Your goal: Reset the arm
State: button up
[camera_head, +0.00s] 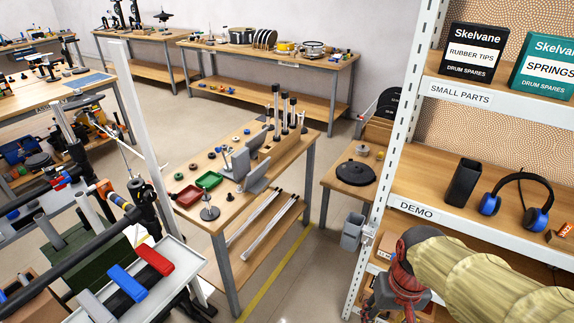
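My arm (485,280), in a pale yellow ribbed cover, enters from the lower right corner in the head view. At its left end is a dark grey and red part that I take to be my gripper (396,292). It is in front of the lower part of the shelf unit and is cut off by the bottom edge. Its fingertips cannot be made out, so I cannot tell whether it is open or shut. I see nothing clearly held in it.
The white shelf unit (393,150) stands close on the right, with headphones (520,200) and a black holder (464,184) on its DEMO shelf. A workbench (235,205) stands in the middle. A cluttered cart (180,262) is at lower left. Floor shows between bench and shelf.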

notch_tip(320, 180, up, 15)
jog(key=s+a+n+t+p, duration=0.1)
jog(key=s+t+p, duration=0.1)
jog(key=t, duration=0.3)
jog(key=shift+s+a+f, duration=0.15)
jog(key=shift+s+a, duration=0.25)
jog(key=shift+s, duration=0.05)
jog(key=shift+a, duration=0.1)
jog(key=shift+w+a, duration=0.1)
jog(key=shift+c, duration=0.2)
